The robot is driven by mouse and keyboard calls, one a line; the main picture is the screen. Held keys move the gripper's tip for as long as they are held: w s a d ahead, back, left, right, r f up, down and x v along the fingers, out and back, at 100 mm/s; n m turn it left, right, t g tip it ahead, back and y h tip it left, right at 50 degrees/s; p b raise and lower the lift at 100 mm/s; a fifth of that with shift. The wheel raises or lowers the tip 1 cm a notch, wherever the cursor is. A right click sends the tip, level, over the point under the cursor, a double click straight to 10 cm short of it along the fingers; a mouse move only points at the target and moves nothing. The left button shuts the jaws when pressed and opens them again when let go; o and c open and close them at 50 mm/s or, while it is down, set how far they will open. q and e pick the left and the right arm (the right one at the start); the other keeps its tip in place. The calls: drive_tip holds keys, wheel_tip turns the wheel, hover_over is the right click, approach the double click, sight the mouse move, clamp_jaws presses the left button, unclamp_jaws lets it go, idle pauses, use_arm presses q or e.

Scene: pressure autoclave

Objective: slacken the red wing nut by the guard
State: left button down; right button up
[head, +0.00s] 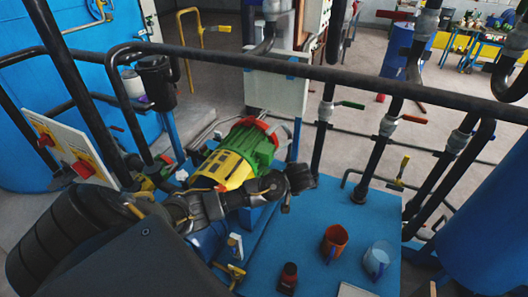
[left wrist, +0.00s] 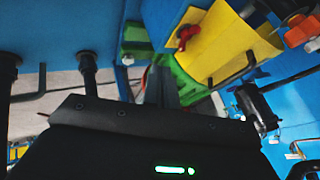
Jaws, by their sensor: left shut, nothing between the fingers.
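The red wing nut (left wrist: 187,37) sits on a yellow sheet-metal guard (left wrist: 232,45) in the upper part of the left wrist view. The guard also shows in the head view (head: 228,168), beside a green motor-like body (head: 254,141); I cannot make out the wing nut clearly there. My left gripper (head: 299,178) reaches across in front of the guard. In the left wrist view its fingers (left wrist: 161,86) are together and empty, below and left of the wing nut and apart from it. My right gripper is not in view.
A dark rail (head: 300,72) crosses above the work area. Pipes with valve handles stand at the right. An orange knob (left wrist: 300,30) is right of the guard.

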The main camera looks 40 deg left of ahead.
use_arm(q)
drive_tip(key=a+f+p, duration=0.1)
drive_tip(key=a+f, duration=0.1)
drive_tip(key=a, duration=0.1)
drive_tip(key=a+f+p, duration=0.1)
drive_tip(key=a+f, duration=0.2)
drive_tip(key=a+f+p, duration=0.2)
drive_tip(key=a, duration=0.1)
drive_tip(key=shift+w+a+f, duration=0.25)
drive_tip(key=shift+w+f, duration=0.05)
drive_tip(key=shift+f, duration=0.1)
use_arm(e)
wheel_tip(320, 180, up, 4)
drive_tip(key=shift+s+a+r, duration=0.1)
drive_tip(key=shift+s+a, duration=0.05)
use_arm(q)
drive_tip(key=shift+w+f, duration=0.1)
